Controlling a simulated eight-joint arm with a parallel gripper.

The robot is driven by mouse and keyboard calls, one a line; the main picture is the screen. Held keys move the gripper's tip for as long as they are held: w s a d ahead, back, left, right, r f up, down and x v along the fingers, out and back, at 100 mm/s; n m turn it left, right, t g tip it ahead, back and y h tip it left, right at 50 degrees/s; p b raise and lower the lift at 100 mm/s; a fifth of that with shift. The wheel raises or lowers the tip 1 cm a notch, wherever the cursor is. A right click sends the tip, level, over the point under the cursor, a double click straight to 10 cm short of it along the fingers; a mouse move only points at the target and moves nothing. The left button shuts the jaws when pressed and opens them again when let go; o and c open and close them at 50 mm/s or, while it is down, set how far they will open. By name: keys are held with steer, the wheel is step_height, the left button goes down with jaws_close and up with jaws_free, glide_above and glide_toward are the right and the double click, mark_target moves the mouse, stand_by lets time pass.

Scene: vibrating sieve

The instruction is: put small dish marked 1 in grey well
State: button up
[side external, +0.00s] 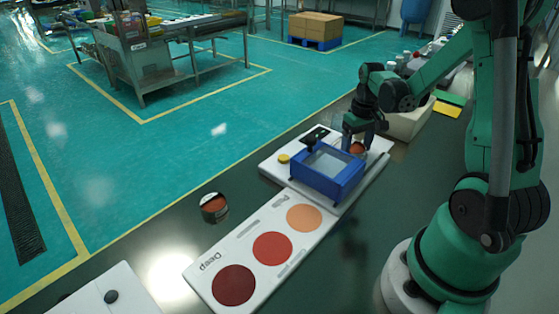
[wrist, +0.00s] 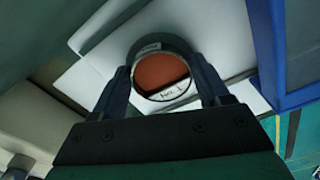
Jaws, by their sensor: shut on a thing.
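The small dish (wrist: 163,70) is a dark round cup with orange-brown contents and a label that appears to read "No. 1" in the wrist view. My gripper (wrist: 165,85) is shut on it, one finger on each side. In the side view my gripper (side external: 357,143) points down with the dish (side external: 357,149) between its fingers, just behind the blue-framed sieve box. The blue box (side external: 343,187) has a pale grey floor (side external: 325,162); I cannot tell if this is the grey well. The dish's underside and any gap below it are hidden.
The box stands on a white base (side external: 272,169) with a yellow button (side external: 284,158). A white board (side external: 258,225) with three coloured discs lies in front. Another dark dish (side external: 214,207) stands on the dark table. A pale bin (side external: 408,122) is behind my gripper.

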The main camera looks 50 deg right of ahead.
steer(key=o, duration=1.2)
steer(key=shift+f, duration=0.1)
steer(key=shift+o, duration=0.2)
step_height(320, 180, up, 12)
steer(key=w+a+n+t, duration=0.1)
steer(key=a+n+t, duration=0.3)
steer(key=a, duration=1.6)
steer(key=t, duration=0.3)
steer(key=shift+f+n, duration=0.3)
steer(key=shift+w+d, duration=0.1)
